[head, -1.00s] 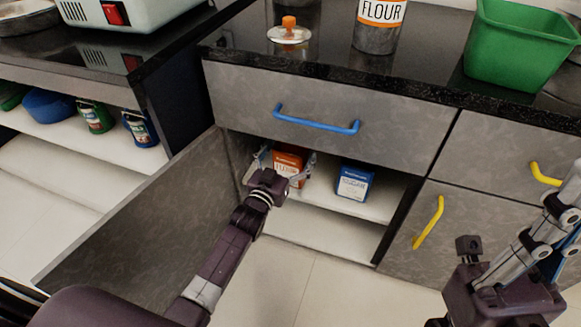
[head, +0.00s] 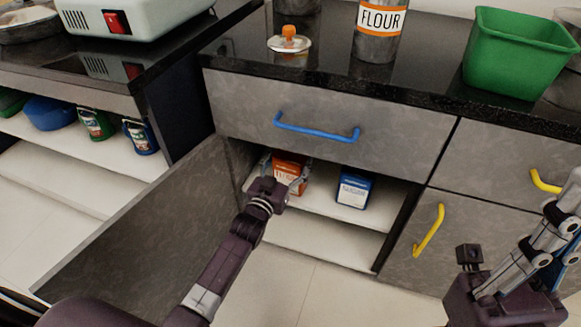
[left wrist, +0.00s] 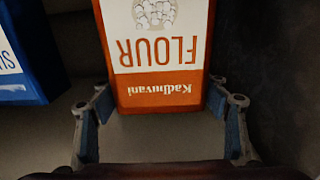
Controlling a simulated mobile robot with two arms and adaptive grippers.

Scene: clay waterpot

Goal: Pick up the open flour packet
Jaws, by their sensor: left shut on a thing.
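The orange flour packet (head: 290,165) with a white label stands on the upper shelf of the open cabinet. In the left wrist view the packet (left wrist: 160,90) shows its name "FLOUR" upside down; its far end is cut off, so I cannot tell whether it is open. My left gripper (head: 286,178) reaches into the cabinet from the front, with one finger on each side of the packet, shut on it. My right gripper (head: 510,275) is partly in view at the lower right, far from the packet; its fingertips are not clear.
A blue sugar packet (head: 354,188) stands to the right on the same shelf (head: 330,211). The open cabinet door (head: 140,220) is on the left. Above is a drawer with a blue handle (head: 316,132). A flour canister (head: 378,35) and green bin (head: 515,55) stand on the counter.

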